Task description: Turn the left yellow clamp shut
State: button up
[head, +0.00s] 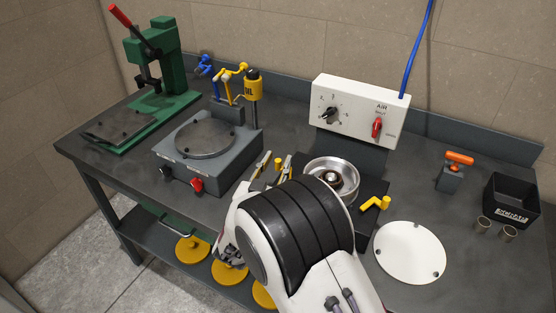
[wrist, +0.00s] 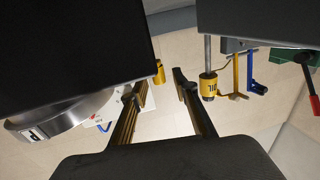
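The left yellow clamp (head: 278,164) shows as a small yellow knob left of the round metal bowl (head: 332,178). Its lower part is hidden behind my arm and fingers. In the wrist view the yellow clamp (wrist: 159,71) stands beside the dark block, near the gap between my fingertips. My gripper (wrist: 161,88) is open and empty, its fingers apart. In the head view my gripper (head: 273,167) is just in front of the clamp, a finger to each side. Whether they touch is not clear. The right yellow clamp (head: 376,203) points outward, right of the bowl.
A white control box (head: 358,111) stands behind the bowl. A hotplate (head: 205,140) and yellow oil can (head: 253,84) are to the left, and a green press (head: 160,75) beyond them. A white disc (head: 410,252) and black bin (head: 512,198) lie to the right.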

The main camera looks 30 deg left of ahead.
jog(key=shift+w, duration=0.65)
grip_shut()
jog(key=shift+s+n+y, duration=0.15)
jog(key=shift+n+y, duration=0.45)
jog(key=shift+y, duration=0.1)
jog(key=shift+s+d+n+g+y, duration=0.15)
jog(key=shift+n+g+y, duration=0.5)
jog(key=shift+y, duration=0.4)
jog(key=shift+s+d+n+g+y, duration=0.15)
jog(key=shift+n+g+y, duration=0.35)
jog(key=shift+n+y, duration=0.4)
jog(key=shift+s+d+n+g+y, duration=0.15)
jog(key=shift+n+g+y, duration=0.4)
jog(key=shift+y, duration=0.6)
jog(key=shift+s+n+g+y, duration=0.1)
jog(key=shift+n+g+y, duration=0.2)
jog(key=shift+y, duration=0.1)
grip_release()
